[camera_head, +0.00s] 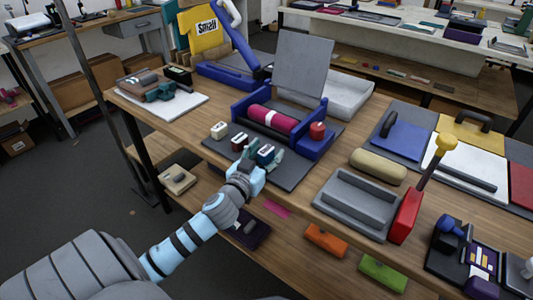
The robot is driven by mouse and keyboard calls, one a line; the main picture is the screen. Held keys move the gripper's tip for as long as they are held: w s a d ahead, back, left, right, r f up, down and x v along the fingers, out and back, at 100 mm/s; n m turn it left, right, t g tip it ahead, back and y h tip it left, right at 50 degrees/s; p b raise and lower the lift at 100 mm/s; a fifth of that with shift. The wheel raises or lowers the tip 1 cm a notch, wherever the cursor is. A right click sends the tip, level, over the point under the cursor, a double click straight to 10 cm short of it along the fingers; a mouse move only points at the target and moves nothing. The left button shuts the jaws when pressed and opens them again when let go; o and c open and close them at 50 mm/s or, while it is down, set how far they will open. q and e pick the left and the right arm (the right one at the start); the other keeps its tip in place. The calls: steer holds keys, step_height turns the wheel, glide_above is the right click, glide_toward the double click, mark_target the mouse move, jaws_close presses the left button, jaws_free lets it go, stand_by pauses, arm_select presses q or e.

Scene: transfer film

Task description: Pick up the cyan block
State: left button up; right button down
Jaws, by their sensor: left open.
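My left gripper (262,158) reaches in over the front edge of the workbench, just in front of the blue machine (275,120) with a magenta roll. It is open, with its fingers near a small dark block with a pale top (240,141). Teal surfaces show around the fingers, and I cannot tell whether any of them is the cyan block. No separate cyan block shows clearly. My right gripper is not in view.
A grey tray (352,205), a tan roll (378,167) and an upright red and yellow tool (406,214) stand to the right. A white sheet with teal and brown items (190,108) lies to the left. A lower shelf holds orange (326,240) and green (382,272) pieces.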

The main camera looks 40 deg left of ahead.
arm_select(q)
steer(key=shift+w+f, duration=0.1)
steer(key=shift+w, duration=0.25)
steer(key=shift+s, duration=0.1)
steer(key=c, duration=1.2)
steer(key=shift+o, duration=0.2)
